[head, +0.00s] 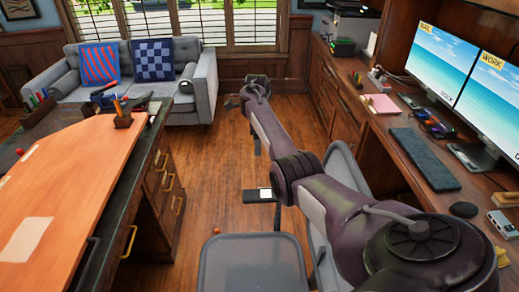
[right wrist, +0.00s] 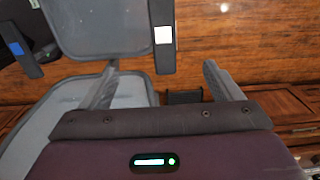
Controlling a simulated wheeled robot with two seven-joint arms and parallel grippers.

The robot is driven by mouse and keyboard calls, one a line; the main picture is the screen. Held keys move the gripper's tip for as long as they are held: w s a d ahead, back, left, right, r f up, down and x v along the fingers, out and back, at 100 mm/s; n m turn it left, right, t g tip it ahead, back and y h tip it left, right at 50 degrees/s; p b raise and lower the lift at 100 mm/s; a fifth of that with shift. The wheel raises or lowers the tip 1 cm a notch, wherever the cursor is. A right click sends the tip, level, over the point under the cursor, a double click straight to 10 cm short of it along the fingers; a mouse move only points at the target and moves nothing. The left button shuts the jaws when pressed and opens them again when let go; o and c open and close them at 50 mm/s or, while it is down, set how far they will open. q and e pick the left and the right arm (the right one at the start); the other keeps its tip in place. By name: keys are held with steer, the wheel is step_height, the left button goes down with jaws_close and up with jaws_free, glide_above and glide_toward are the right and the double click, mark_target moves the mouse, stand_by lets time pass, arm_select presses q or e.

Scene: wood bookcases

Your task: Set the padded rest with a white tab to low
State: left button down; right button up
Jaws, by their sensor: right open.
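The padded rest with a white tab (head: 252,196) is a short black pad near the grey mesh chair (head: 250,264) in the head view. Another black rest with a blue tab (right wrist: 26,63) is at the upper left there. My right gripper (right wrist: 160,68) is open and empty, its two grey fingers spread either side of the white-tab rest's lower end. Contact cannot be told. My right arm hides part of the chair. My left gripper is not in view.
An orange-topped desk (head: 90,150) stands left, and a wood desk with monitors (head: 440,60) stands right. A grey sofa (head: 200,85) is at the back. Bare wood floor (head: 200,150) lies between the desks.

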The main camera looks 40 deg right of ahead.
steer(key=b, duration=1.8)
glide_above(258, 194)
step_height(258, 194, down, 20)
steer(key=shift+w+r, duration=0.1)
steer(key=shift+f+b, duration=0.35)
steer(key=shift+f, duration=0.2)
step_height(258, 194, down, 6)
steer(key=shift+f+b, duration=0.25)
steer(key=shift+b, duration=0.35)
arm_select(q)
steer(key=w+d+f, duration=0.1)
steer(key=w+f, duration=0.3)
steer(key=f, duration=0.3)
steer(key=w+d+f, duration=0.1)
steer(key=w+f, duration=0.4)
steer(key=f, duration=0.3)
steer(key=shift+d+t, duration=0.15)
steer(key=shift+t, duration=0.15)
arm_select(e)
steer(key=shift+f, duration=0.45)
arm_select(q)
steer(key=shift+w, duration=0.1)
